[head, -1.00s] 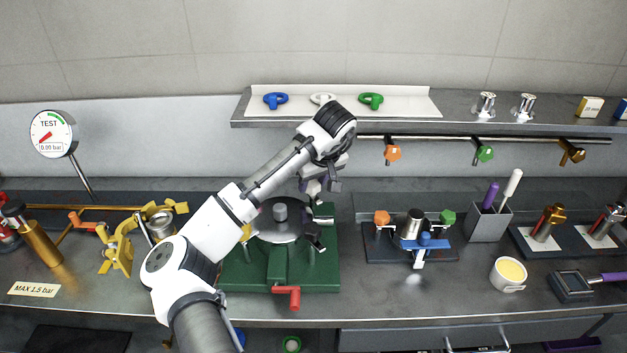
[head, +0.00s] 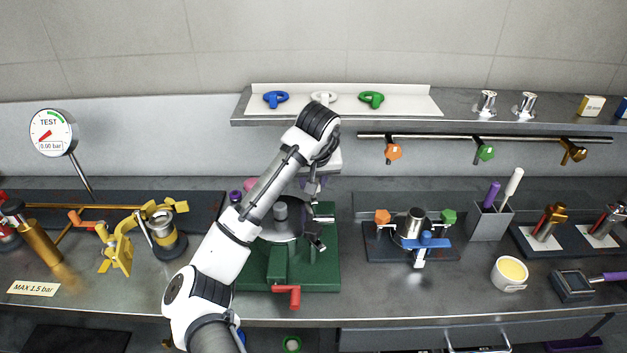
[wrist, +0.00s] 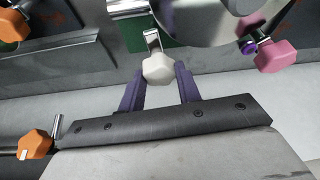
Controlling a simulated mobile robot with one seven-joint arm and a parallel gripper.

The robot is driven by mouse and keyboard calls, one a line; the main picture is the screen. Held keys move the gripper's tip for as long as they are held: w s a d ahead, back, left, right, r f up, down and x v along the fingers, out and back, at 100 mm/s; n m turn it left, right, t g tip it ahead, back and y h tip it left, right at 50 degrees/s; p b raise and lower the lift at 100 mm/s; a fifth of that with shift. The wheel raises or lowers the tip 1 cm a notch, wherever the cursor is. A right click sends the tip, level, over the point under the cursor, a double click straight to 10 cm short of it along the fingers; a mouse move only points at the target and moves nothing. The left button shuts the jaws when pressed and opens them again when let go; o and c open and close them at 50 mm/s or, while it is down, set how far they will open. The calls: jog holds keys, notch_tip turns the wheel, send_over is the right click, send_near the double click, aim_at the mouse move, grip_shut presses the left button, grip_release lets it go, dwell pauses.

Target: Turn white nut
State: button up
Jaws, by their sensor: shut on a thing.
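The white nut (wrist: 158,69) is a faceted knob on a metal stem, beside the round metal tank part in the wrist view. My gripper (wrist: 160,82) has its two purple fingers on either side of it and is shut on it. In the head view my gripper (head: 314,184) is at the back right of the round metal tank (head: 281,229) on the green base (head: 320,273); the white nut is hidden there. A pink nut (wrist: 277,56) sits on the tank's rim to the right in the wrist view.
A shelf with a tray (head: 415,104) of blue, white and green ring handles is above my gripper. Orange, green and brass knobs hang from a rail (head: 520,140) on the right. A red handle (head: 288,296) sticks out in front of the green base.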

jog(key=m+h, duration=0.1)
jog(key=m, duration=0.3)
jog(key=shift+a+m+h+p, duration=0.1)
jog(key=shift+m+h+p, duration=0.2)
jog(key=shift+h, duration=0.1)
jog(key=shift+w+a+m+g+h+p, duration=0.1)
jog(key=shift+m+g+h+p, duration=0.3)
jog(key=shift+m, duration=0.85)
jog(key=shift+a+m+g+h+p, duration=0.15)
jog(key=shift+m+h, duration=0.35)
jog(key=shift+m, duration=0.75)
jog(key=shift+d, duration=0.1)
jog(key=o, duration=1)
jog(key=shift+c, duration=0.2)
jog(key=b+v, duration=0.1)
jog(key=v, duration=1.2)
jog(key=shift+r+b, duration=0.35)
jog(key=shift+r, duration=0.05)
